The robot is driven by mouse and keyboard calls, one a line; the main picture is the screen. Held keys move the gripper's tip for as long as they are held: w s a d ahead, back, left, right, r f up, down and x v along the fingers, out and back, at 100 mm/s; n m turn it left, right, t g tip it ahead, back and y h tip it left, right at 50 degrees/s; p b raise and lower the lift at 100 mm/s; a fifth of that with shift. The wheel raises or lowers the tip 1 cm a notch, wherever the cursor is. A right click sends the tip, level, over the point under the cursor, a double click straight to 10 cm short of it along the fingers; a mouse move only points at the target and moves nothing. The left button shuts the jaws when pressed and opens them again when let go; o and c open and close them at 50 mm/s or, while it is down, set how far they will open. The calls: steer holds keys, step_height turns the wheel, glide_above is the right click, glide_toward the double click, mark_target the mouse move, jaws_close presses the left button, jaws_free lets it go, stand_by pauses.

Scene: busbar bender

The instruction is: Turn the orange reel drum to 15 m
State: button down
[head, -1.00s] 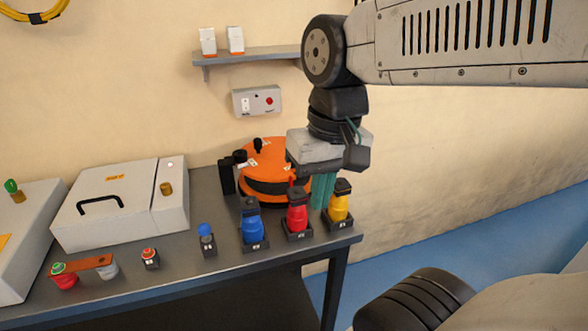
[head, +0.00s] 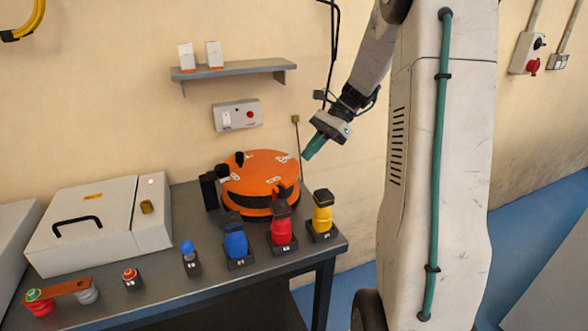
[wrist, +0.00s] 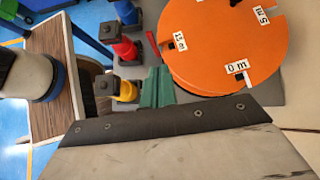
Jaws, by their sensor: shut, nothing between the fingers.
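The orange reel drum (head: 262,168) lies flat at the back right of the grey bench, with small white labels and a black knob (head: 239,157) on top. In the wrist view the drum (wrist: 222,45) shows labels reading 0 m and 5 m; another beside a small red marker (wrist: 153,43) is hard to read, perhaps 15 m. My gripper (head: 309,153) is right of the drum and higher, apart from it, its green fingers angled down-left. The fingers (wrist: 158,76) look closed together and empty in the wrist view, beside the drum's edge.
Blue, red and yellow connectors (head: 281,226) stand along the bench front before the drum. A black post (head: 209,191) stands at the drum's left. A thin rod (head: 297,140) rises behind it. A grey box with a handle (head: 85,225) sits left. A shelf (head: 235,68) hangs above.

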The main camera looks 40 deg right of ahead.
mark_target(288, 178)
steer(key=x, duration=0.9)
steer(key=shift+a+f, duration=0.2)
steer(key=shift+a, duration=0.05)
